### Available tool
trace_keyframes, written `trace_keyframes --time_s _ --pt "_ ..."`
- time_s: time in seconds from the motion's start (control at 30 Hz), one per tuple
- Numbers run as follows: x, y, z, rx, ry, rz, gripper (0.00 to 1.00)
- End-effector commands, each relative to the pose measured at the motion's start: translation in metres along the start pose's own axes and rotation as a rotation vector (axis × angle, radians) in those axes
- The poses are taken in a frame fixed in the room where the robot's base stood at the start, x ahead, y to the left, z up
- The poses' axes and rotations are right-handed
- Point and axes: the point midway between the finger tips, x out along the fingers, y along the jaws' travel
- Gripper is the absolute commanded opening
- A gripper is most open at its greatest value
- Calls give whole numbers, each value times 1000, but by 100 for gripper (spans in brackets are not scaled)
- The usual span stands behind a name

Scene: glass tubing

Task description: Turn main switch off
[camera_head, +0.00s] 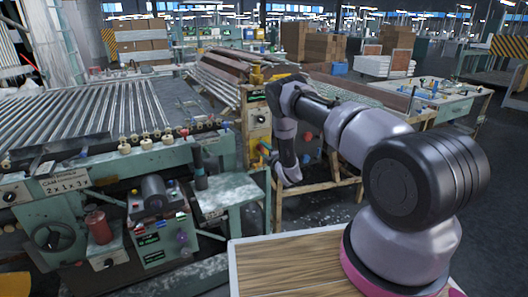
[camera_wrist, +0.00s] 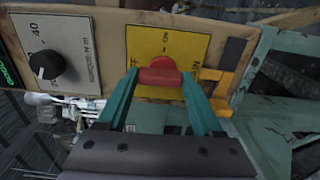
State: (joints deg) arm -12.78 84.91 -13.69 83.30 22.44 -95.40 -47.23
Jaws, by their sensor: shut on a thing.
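The main switch (camera_wrist: 167,62) is a red knob with a red handle on a yellow plate. The plate (camera_wrist: 147,40) has "ON" lettering at its top in the wrist view and partly covered letters at the sides. My gripper (camera_wrist: 160,77) has its two teal fingers closed on the red handle, one at each end. In the head view my arm reaches left to the yellow-fronted control box (camera_head: 257,122). There the switch and the fingertips are too small or covered to make out clearly.
A black dial (camera_wrist: 46,64) on a white scale sits left of the yellow plate. A yellow bracket (camera_wrist: 222,88) stands out at its right. In the head view a green machine (camera_head: 110,185) fills the left, and a wooden tabletop (camera_head: 290,265) lies in front.

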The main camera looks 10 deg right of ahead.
Motion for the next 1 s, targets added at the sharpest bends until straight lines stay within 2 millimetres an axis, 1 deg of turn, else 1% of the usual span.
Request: trace_keyframes --time_s 0.23,0.27,0.3,0.33,0.63,0.73,0.87,1.0 --pt "0 0 -1 -2 2 1 12" --pt "0 0 -1 -2 2 1 79" --pt "0 0 -1 -1 2 1 94" --pt "0 0 -1 -1 1 1 98" --pt "-1 0 0 0 0 0 98" --pt "-7 -1 1 1 -2 -2 98" --pt "-28 0 1 2 -2 -3 98" --pt "-58 0 1 3 -3 -3 98"
